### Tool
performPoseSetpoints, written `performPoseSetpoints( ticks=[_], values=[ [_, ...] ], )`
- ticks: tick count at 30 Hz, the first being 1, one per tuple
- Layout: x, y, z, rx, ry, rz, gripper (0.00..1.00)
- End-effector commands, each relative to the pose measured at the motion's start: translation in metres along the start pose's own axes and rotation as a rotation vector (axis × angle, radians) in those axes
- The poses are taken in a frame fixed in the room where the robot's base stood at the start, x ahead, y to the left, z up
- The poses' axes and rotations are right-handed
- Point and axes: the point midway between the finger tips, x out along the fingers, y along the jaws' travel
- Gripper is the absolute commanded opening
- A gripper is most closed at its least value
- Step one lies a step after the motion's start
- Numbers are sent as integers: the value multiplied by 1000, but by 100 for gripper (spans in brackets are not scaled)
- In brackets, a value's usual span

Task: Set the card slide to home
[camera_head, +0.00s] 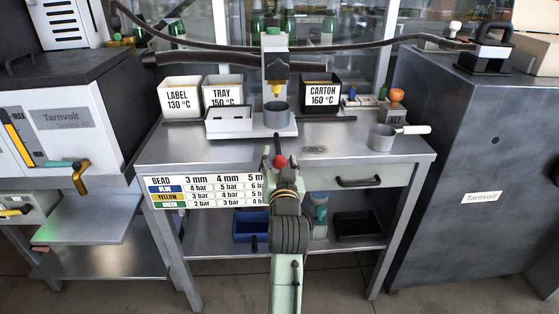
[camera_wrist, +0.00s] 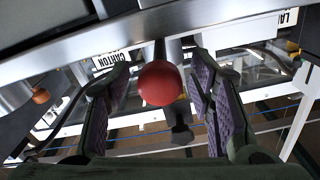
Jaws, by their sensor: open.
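A red ball knob (camera_head: 280,161) shows at the front edge of the workbench, beside the right part of the bead chart card (camera_head: 205,189). In the wrist view the red ball (camera_wrist: 160,83) sits between the fingers of my gripper (camera_wrist: 163,95), in front of a metal edge. I cannot tell for sure that this knob belongs to the card slide. My gripper (camera_head: 273,158) is open around the knob, with space between it and the purple pads. My arm hides the chart's right end and any slide track or home mark.
On the bench (camera_head: 330,153) stand a dispensing stand (camera_head: 276,92) with a grey cup (camera_head: 277,114), white bins (camera_head: 180,97), a black carton bin (camera_head: 321,92), a grey pan (camera_head: 382,137) and an orange-topped stamp (camera_head: 396,97). A drawer handle (camera_head: 359,181) sits to the right.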

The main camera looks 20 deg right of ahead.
Motion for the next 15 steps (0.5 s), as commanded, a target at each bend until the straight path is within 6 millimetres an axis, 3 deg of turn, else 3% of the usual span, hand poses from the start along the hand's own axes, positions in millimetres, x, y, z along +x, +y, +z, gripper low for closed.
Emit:
performPoseSetpoints(
  ticks=[3,15],
  values=[
    [0,0,0,0,0,0,49],
    [0,0,0,0,0,0,22]
  ],
)
